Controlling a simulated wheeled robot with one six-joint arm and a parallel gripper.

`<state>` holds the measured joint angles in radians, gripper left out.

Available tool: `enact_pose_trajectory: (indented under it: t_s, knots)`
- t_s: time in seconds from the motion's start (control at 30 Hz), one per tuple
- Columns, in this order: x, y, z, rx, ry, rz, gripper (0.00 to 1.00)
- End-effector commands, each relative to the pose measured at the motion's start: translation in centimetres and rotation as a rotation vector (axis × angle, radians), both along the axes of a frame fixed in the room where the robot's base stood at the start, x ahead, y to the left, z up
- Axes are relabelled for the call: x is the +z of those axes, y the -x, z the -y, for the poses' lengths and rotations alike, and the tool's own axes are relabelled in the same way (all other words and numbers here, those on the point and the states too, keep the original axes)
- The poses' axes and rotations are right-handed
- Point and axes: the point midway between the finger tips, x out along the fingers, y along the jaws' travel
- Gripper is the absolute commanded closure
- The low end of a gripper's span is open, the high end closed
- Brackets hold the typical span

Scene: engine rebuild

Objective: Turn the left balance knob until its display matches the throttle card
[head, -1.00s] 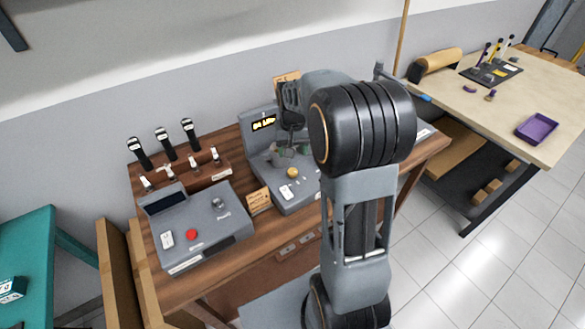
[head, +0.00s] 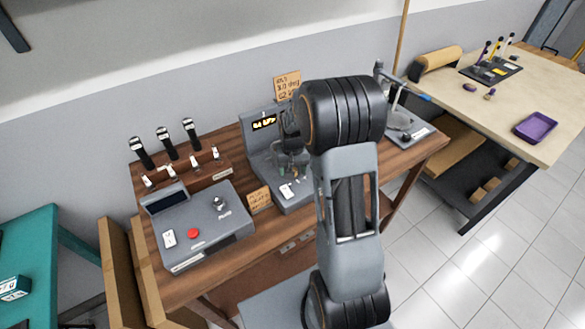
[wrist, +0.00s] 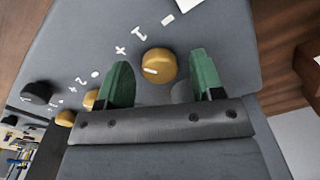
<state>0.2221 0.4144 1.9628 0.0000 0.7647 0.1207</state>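The grey console (head: 262,160) stands on the wooden bench, with a lit yellow display (head: 264,123) whose reading is too small to be sure of. My gripper (wrist: 162,80) is open, its green fingers apart. A yellow knob (wrist: 158,65) with a white pointer mark shows between and just beyond the fingertips; I cannot see contact. In the head view my gripper (head: 290,160) is low over the console's panel and hides its knobs. A handwritten card (head: 287,86) stands behind the console and another card (head: 258,199) at its front left; I cannot tell which is the throttle card.
In the wrist view, more yellow knobs (wrist: 90,98) and a black knob (wrist: 36,93) lie to the left. A second grey box (head: 205,232) with a red button (head: 194,233) and a rack of levers (head: 192,172) stand left of the console. A metal stand (head: 402,115) is to its right.

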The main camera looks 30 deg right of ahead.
Motion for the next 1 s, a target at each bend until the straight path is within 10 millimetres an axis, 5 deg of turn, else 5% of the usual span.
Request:
enact_pose_trajectory:
  t_s: [0.5, 1.0]
  knots:
    - [0.05, -0.02, 0.00, 0.000, 0.000, 0.001, 0.88]
    - [-0.06, -0.08, -0.01, 0.193, 0.001, 0.003, 0.88]
